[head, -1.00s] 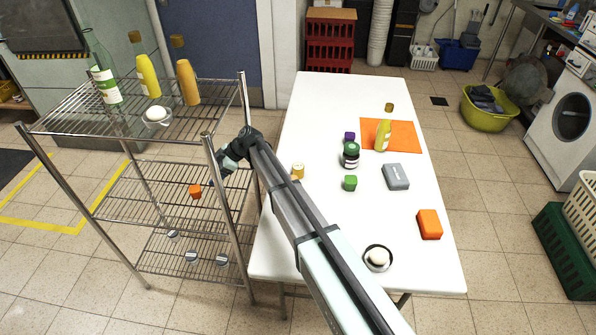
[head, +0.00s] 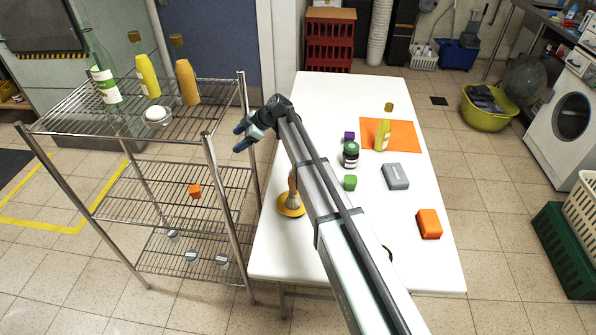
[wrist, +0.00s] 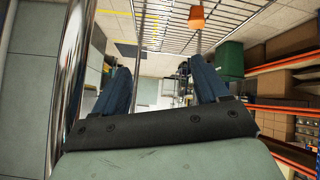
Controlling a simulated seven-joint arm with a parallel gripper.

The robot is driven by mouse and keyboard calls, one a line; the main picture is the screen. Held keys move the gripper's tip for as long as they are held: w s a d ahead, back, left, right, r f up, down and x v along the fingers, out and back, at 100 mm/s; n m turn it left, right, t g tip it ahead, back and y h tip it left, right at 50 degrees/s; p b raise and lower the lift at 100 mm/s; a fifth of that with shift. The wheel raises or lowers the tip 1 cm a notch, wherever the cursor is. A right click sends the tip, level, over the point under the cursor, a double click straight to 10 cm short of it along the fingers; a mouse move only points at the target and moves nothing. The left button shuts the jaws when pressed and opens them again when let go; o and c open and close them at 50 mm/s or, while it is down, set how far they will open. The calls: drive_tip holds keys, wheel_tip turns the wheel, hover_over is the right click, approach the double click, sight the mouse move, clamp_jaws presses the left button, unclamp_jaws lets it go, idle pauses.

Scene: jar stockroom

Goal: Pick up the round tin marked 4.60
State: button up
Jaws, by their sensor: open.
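Several small round tins with pale tops sit on the bottom wire shelf of the metal rack in the head view: one at the back (head: 173,236), one in the middle (head: 191,257), one at the right (head: 222,261). Their markings are too small to read, so I cannot tell which is marked 4.60. My gripper (head: 239,138) is open and empty beside the rack's right posts, well above the tins. Its two blue fingers also show in the wrist view (wrist: 161,85), with nothing between them. No tin is clear in the wrist view.
The rack's top shelf (head: 185,122) holds bottles and a white round item. An orange cube (head: 195,190) sits on the middle shelf and shows in the wrist view (wrist: 196,18). Rack posts stand close to my gripper. The white table (head: 330,100) holds various items.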

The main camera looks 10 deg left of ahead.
drive_tip(key=s+d+r+m+t+h, duration=0.1)
drive_tip(key=d+r+h, duration=0.1)
drive_tip(key=d+r, duration=0.35)
drive_tip(key=d+r+t+h, duration=0.1)
drive_tip(key=d+r, duration=0.2)
drive_tip(key=d, duration=0.5)
drive_tip(key=s+d+f+m+g+h, duration=0.1)
drive_tip(key=s+d+m+h, duration=0.2)
drive_tip(key=d+m, duration=0.2)
drive_tip(key=s+d+f+m+h, duration=0.2)
drive_tip(key=d+m, duration=0.2)
drive_tip(key=m, duration=0.1)
drive_tip(key=f, duration=0.7)
drive_tip(key=shift+w+a+f, duration=0.1)
drive_tip(key=shift+a+f, duration=0.15)
drive_tip(key=shift+w+a+f, duration=0.1)
drive_tip(key=shift+a+f, duration=0.05)
drive_tip(key=shift+f, duration=0.75)
drive_tip(key=shift+w+a+f, duration=0.1)
drive_tip(key=shift+a+f, duration=0.1)
drive_tip(key=shift+f, duration=0.65)
drive_tip(key=shift+a+f, duration=0.15)
drive_tip(key=shift+f, duration=0.75)
drive_tip(key=shift+c, duration=0.3)
drive_tip(key=c, duration=1.1)
